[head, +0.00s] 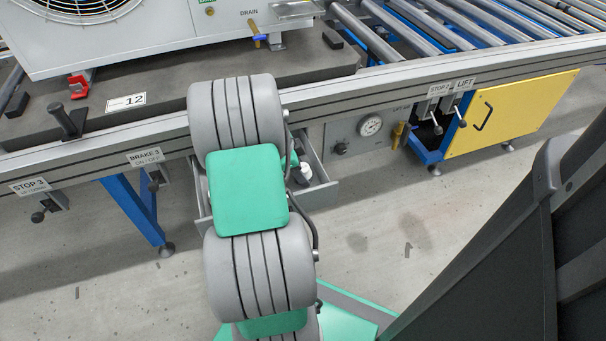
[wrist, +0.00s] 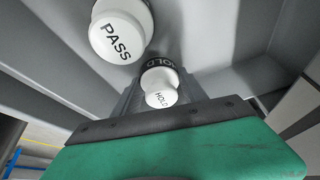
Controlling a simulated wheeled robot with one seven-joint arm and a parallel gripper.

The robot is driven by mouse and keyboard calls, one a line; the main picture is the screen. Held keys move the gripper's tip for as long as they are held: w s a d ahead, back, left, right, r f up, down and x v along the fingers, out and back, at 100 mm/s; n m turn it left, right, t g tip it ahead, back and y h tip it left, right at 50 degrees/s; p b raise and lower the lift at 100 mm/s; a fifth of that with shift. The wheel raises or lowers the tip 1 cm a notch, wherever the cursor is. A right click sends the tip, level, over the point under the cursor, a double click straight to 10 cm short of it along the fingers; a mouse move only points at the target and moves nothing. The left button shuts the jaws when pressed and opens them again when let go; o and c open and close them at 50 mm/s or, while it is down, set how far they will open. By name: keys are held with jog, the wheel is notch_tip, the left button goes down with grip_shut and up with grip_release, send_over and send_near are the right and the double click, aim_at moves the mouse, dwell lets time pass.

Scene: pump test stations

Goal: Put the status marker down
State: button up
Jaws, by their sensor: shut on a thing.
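My gripper (wrist: 150,100) is shut on the white knob marked HOLD (wrist: 160,97), in the middle of the wrist view. My arm hides most of the gripper and drawer in the head view.
The drawer's grey walls (wrist: 45,65) stand close around my gripper. Above are the bench rail (head: 345,85) and a pump unit (head: 150,35). To the right are a gauge (head: 370,125), the STOP 2 and LIFT levers (head: 450,115) and a yellow panel (head: 520,115). The floor in front is clear.

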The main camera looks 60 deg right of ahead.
grip_shut()
